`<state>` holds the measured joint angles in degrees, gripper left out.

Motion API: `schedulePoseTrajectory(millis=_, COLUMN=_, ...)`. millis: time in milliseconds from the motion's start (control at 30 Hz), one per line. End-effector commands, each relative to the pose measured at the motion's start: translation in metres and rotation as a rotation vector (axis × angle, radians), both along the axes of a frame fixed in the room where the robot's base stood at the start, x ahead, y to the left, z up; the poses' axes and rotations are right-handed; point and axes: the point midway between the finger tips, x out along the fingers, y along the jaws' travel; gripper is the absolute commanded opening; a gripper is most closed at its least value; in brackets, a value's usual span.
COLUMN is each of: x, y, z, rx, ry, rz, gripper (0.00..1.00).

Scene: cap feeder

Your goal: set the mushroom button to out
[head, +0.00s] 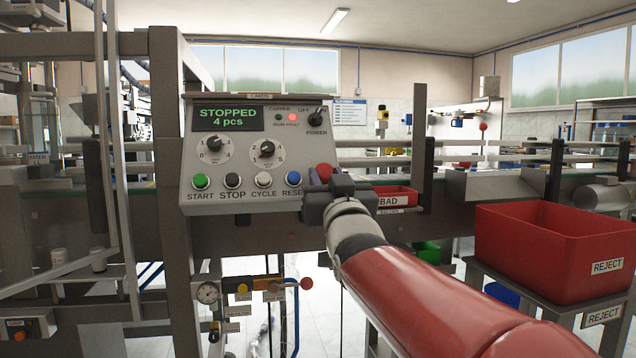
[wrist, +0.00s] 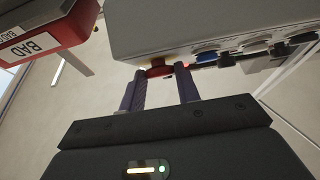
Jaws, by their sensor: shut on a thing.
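The mushroom button (head: 324,170) is a red knob at the lower right corner of the grey control panel (head: 190,150). In the wrist view the red mushroom button (wrist: 158,71) sits between the two purple fingertips of my gripper (wrist: 161,76), at the panel's edge. My gripper is shut on it. Whether the button stands in or out cannot be told. The panel display (head: 228,118) reads STOPPED, 4 pcs.
START (head: 200,181), STOP (head: 232,181), CYCLE (head: 263,180) and RESET (head: 293,178) buttons sit in a row left of my gripper. A red BAD bin (head: 398,190) is close on the right. A red REJECT crate (head: 540,255) stands farther right, near my arm.

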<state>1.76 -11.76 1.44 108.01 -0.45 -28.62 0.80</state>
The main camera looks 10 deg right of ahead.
Motion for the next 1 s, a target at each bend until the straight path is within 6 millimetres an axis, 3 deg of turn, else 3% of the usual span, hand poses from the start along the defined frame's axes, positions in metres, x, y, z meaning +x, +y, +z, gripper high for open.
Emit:
schedulePoseTrajectory(millis=367, x=-0.009, y=0.000, z=0.007, rx=0.000, ry=-0.005, rz=0.000, gripper=0.00)
schedulePoseTrajectory(millis=400, x=-0.009, y=0.000, z=0.007, rx=0.000, ry=-0.005, rz=0.000, gripper=0.36)
schedulePoseTrajectory(millis=533, x=-0.009, y=0.000, z=0.007, rx=0.000, ry=-0.004, rz=0.000, gripper=0.53)
schedulePoseTrajectory(millis=833, x=-0.010, y=0.000, z=0.005, rx=0.000, ry=-0.003, rz=0.000, gripper=0.54)
schedulePoseTrajectory(millis=1000, x=-0.029, y=0.000, z=-0.003, rx=0.000, ry=-0.005, rz=0.000, gripper=0.54)
